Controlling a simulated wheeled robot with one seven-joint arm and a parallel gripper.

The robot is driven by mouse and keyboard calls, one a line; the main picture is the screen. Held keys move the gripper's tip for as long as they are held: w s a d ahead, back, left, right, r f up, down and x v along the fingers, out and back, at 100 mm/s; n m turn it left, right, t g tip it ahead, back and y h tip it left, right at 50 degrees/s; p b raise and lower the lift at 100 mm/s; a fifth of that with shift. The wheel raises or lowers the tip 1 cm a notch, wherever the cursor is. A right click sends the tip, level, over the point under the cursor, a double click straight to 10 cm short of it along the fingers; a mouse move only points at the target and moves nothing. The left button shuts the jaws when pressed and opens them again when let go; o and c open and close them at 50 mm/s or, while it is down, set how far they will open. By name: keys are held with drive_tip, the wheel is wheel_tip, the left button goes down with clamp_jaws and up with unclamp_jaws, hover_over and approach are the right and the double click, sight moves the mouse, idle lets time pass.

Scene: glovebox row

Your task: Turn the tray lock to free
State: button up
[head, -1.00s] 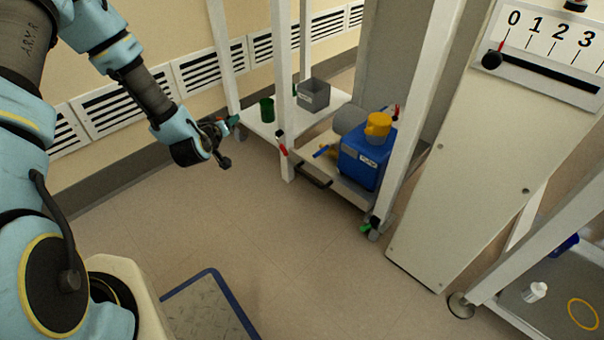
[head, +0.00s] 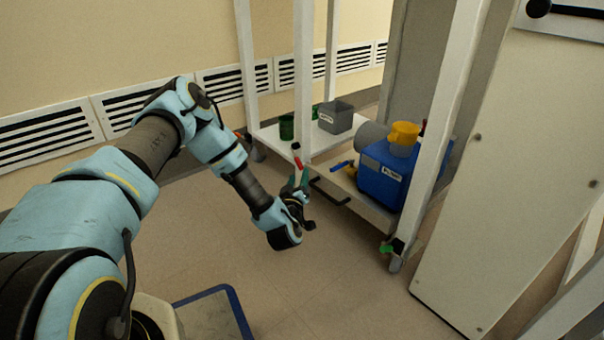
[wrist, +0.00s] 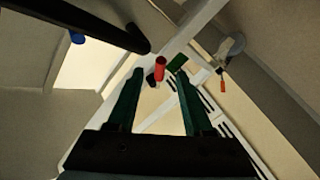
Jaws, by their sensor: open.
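A small red handle (head: 298,163) shows on the near white post of the trolley, just above the pull-out tray (head: 370,205). It looks like the tray lock, but its setting cannot be read. In the wrist view a red cylinder (wrist: 160,68), probably this handle, appears in the gap between the fingertips. My gripper (head: 298,178) is open, with green fingers pointing up toward the handle. In the wrist view my gripper (wrist: 159,80) holds nothing. I cannot tell whether the fingers touch the handle.
A blue container (head: 388,178) with a yellow top sits on the tray, behind a black pull handle (head: 330,192). A grey bin (head: 336,118) and a green cup (head: 287,127) stand on the shelf. A pale panel (head: 510,180) stands right.

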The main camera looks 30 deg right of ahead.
sight(300, 169)
drive_tip(key=b+x, duration=0.2)
drive_tip(key=x, duration=0.4)
drive_tip(key=c, duration=0.8)
clamp_jaws()
drive_tip(key=shift+a+f, duration=0.1)
drive_tip(key=shift+f, duration=0.05)
idle(0.5)
